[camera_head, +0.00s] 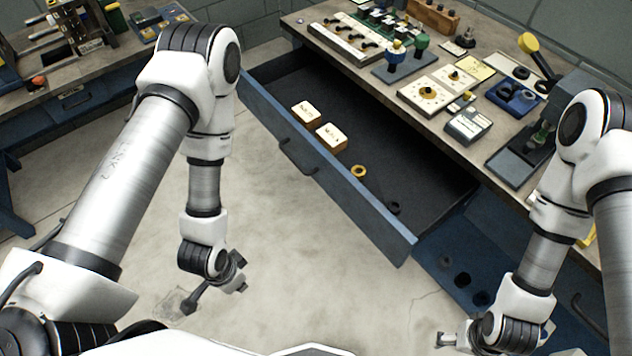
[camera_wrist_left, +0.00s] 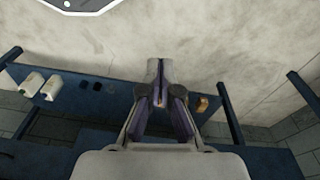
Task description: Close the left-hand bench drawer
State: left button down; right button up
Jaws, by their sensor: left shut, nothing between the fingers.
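The open bench drawer (camera_head: 325,170) has a blue front panel and a dark inside, and is pulled well out from the bench. It holds two white-topped blocks (camera_head: 331,136), a yellow ring (camera_head: 358,171) and a black ring (camera_head: 393,207). Its handle (camera_head: 297,158) is on the front panel. My left gripper (camera_head: 192,304) hangs over the floor in front of the drawer, lower left of the handle and apart from it. Its fingers also show in the left wrist view (camera_wrist_left: 157,85), shut and empty. My right gripper (camera_head: 441,340) is at the bottom; its fingers are too small to judge.
The bench top (camera_head: 480,150) carries gauges, blocks and knobs. Another bench (camera_head: 100,75) stands at the left. The floor (camera_head: 300,270) before the drawer is clear.

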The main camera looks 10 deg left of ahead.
pick_arm(q)
jog(key=w+d+m+t+h+b, duration=0.1)
jog(key=w+d+m+t+h, duration=0.15)
jog(key=m, duration=0.45)
jog(key=m+t+h+b, duration=0.8)
jog(key=m+t+b, duration=0.4)
jog(key=b, duration=2)
send_near(324, 175)
jog(key=shift+m+g, duration=0.5)
jog(key=shift+g, duration=0.05)
jog(key=b+x, duration=0.1)
jog(key=x, duration=0.2)
jog(key=b+x, duration=0.1)
jog(key=x, duration=0.3)
jog(key=shift+w+r, duration=0.2)
jog(key=shift+r, duration=0.05)
